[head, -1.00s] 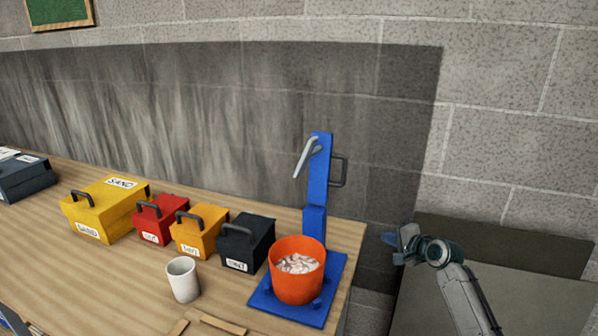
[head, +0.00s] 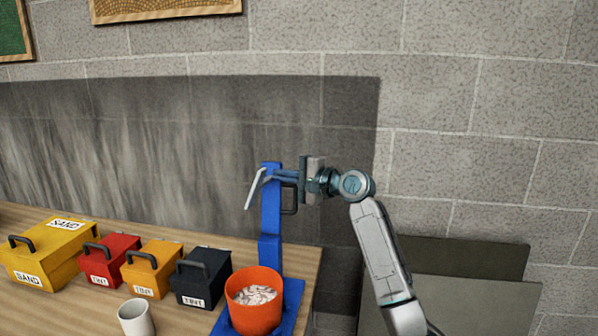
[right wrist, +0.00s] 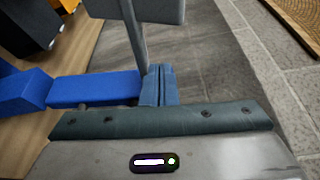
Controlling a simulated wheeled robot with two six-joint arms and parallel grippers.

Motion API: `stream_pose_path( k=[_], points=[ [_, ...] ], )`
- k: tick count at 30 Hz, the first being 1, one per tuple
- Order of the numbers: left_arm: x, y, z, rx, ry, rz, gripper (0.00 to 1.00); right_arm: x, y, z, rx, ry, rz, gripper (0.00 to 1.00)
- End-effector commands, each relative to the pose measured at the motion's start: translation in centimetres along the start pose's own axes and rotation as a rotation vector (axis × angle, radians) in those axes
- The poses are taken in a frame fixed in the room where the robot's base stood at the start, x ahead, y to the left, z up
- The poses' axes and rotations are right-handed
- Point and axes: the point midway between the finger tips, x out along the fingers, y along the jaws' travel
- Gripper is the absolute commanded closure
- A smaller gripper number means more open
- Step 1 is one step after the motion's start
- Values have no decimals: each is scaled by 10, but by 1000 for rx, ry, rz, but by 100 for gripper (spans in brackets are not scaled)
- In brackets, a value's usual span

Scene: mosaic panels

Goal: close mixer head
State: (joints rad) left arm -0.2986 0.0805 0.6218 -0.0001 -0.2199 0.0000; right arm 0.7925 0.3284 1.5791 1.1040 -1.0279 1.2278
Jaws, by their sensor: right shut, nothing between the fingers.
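The blue mixer's head (head: 271,205) stands raised, nearly upright, behind the orange bucket (head: 254,313). A silver bent paddle (head: 255,188) hangs from its top, and a dark handle (head: 289,198) sticks out on its right side. The bucket holds pale lumps and stands on the blue base (head: 292,300). My right gripper (head: 281,175) is shut and empty at the top of the head, close to the paddle; I cannot tell if it touches. In the right wrist view its closed fingers (right wrist: 158,84) lie beside the blue head (right wrist: 95,89). My left gripper is out of view.
A row of lidded boxes stands left of the bucket: yellow sand (head: 50,255), red (head: 109,261), orange (head: 152,269) and black (head: 201,277). A white cup (head: 136,318) stands in front. The wall (head: 450,120) rises behind the table (head: 310,262), whose right edge is near the mixer.

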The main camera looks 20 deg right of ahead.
Motion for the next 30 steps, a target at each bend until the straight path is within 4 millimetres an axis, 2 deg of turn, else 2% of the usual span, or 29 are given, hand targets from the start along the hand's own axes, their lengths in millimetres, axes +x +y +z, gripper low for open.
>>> stream_pose_path(
  k=[1, 4, 9, 15, 30],
  points=[
    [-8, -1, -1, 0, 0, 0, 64, 10, -4, 1, 3, -1, 0, 100],
    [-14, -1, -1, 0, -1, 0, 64, 25, -2, 2, 2, -2, 2, 100],
    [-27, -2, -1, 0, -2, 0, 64, 13, -2, 24, -2, 0, 1, 100],
    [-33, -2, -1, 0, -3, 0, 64, 9, 0, 36, -1, 1, 1, 100],
    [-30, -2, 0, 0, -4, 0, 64, 7, 4, 39, -11, 1, -2, 100]
  ],
)
